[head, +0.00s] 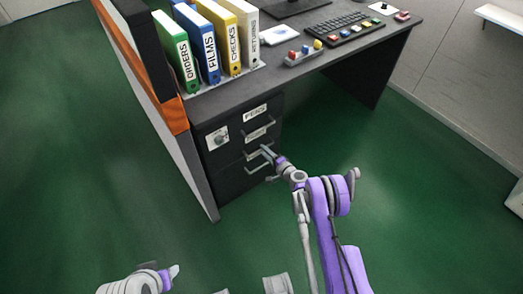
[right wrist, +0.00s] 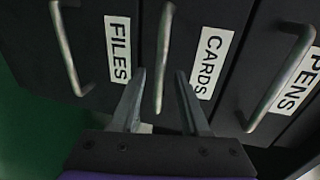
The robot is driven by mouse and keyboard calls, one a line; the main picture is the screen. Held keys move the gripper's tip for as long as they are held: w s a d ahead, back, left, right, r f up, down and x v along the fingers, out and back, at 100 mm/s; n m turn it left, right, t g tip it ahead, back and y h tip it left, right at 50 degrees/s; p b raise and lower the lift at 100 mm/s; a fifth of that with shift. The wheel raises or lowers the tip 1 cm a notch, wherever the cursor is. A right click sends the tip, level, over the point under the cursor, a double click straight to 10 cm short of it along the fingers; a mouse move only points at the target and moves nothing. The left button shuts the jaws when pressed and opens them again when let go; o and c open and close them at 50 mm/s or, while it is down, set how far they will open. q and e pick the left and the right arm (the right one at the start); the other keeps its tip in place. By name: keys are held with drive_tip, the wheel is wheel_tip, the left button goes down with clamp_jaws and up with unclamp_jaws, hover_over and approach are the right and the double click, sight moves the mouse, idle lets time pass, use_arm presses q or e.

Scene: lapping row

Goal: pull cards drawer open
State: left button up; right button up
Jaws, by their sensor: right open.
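The cards drawer (right wrist: 186,30) is the middle of three dark drawers under the desk, and its front looks flush with the others. Its white CARDS label (right wrist: 213,63) and grey bar handle (right wrist: 164,45) show in the right wrist view, turned sideways. My right gripper (right wrist: 160,75) is open, with one finger on each side of that handle; contact is not clear. In the head view my right gripper (head: 267,153) is at the drawer fronts and partly covers the handle. My left gripper (head: 174,272) is low at the left, away from the drawers; its fingers are unclear.
The PENS drawer (head: 254,113) is above and the FILES drawer (right wrist: 95,25) below. Binders (head: 207,50), a keyboard (head: 340,27) and a small block tray (head: 303,54) stand on the desk (head: 225,100). An orange-trimmed panel (head: 177,115) borders the left side. Green floor is clear in front.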

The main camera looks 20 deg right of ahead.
drive_tip(key=shift+x, duration=1.35)
clamp_jaws()
idle(0.4)
